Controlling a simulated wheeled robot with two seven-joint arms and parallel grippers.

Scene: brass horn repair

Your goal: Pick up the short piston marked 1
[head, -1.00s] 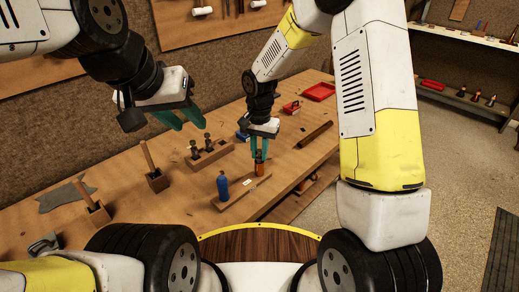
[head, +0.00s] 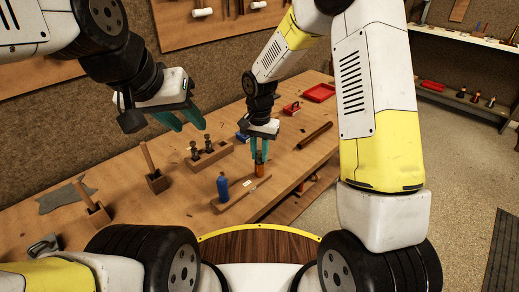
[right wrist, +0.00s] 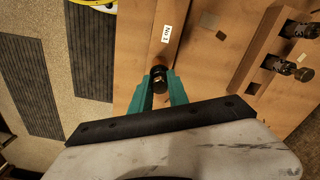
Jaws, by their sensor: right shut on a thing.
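My right gripper (head: 259,158) is shut on a short piston (head: 259,172), copper-orange on its lower part, at the right end of a low wooden holder (head: 227,207). In the right wrist view, the fingers (right wrist: 158,92) clasp the piston's dark round top (right wrist: 158,74). A white label reading "No 1" (right wrist: 168,38) lies on the wood just beyond it. I cannot tell whether the piston's foot still touches the wood. My left gripper (head: 193,122) is open and empty above the left part of the bench.
A blue bottle-like thing (head: 222,187) stands at the holder's left end. Behind is a wooden block (head: 217,160) with two dark pistons (head: 208,142). Wooden blocks with upright handles (head: 148,155) stand left. A dark rod (head: 315,134) and red tray (head: 319,92) lie right.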

